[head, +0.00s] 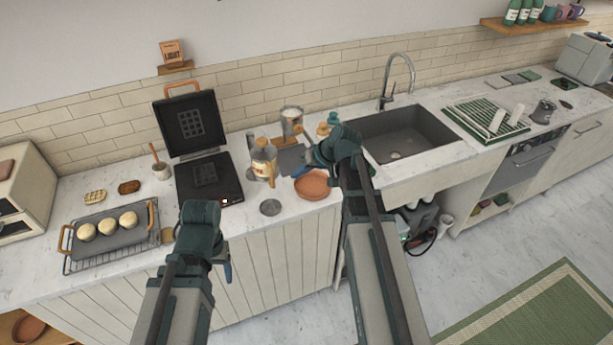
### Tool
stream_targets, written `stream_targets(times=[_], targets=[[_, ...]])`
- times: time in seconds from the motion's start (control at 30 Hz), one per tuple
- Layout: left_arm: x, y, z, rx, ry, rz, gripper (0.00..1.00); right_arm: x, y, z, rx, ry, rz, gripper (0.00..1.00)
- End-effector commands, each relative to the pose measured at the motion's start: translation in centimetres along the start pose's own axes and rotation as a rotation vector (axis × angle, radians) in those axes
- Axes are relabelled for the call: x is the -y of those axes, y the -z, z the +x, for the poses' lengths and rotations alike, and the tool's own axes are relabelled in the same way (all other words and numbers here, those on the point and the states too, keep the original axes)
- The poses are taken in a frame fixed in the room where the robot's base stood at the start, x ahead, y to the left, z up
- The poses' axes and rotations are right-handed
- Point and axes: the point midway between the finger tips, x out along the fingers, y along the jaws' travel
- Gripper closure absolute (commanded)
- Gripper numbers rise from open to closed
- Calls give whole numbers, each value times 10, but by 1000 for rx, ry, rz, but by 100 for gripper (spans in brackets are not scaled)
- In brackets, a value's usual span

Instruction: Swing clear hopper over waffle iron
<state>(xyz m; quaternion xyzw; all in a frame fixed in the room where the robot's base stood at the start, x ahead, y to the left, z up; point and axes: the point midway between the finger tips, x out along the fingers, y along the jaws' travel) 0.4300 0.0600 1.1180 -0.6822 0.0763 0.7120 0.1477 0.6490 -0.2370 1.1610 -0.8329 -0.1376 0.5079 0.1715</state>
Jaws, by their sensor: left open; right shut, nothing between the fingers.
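The waffle iron (221,187) stands open on the counter left of centre, its dark lid (188,123) raised at the back with an orange handle. A clear hopper-like vessel (263,157) with an orange-brown part stands just right of the iron; its base is hard to make out. My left gripper (228,270) is open and low in front of the counter, below the iron, its fingers mostly hidden by the wrist. My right gripper (301,170) is shut and empty, to the right of the hopper and apart from it, over the counter near a terracotta plate.
A clear canister (292,120) stands behind the hopper. A tray of buns (140,236) is at left; the sink (412,137) is at right.

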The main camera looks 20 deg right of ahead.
Motion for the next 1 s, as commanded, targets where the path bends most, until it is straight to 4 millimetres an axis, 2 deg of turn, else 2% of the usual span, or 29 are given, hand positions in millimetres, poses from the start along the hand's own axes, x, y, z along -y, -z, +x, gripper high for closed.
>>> stream_targets(times=[0.03,0.1,0.13,0.2,0.4,1.0], targets=[[-1,1,14,0,0,0,34,-3,-2,15,0,0,-1,100],[-2,1,20,-1,0,0,34,-2,-1,24,0,0,-1,100],[-1,1,13,-1,0,0,34,7,0,20,1,0,-3,100],[-1,1,12,-1,0,0,34,17,0,24,1,0,-2,100],[-1,1,12,-1,0,0,34,32,0,32,-1,0,0,100],[-1,1,12,0,0,0,34,42,-2,36,-5,-6,10,100]])
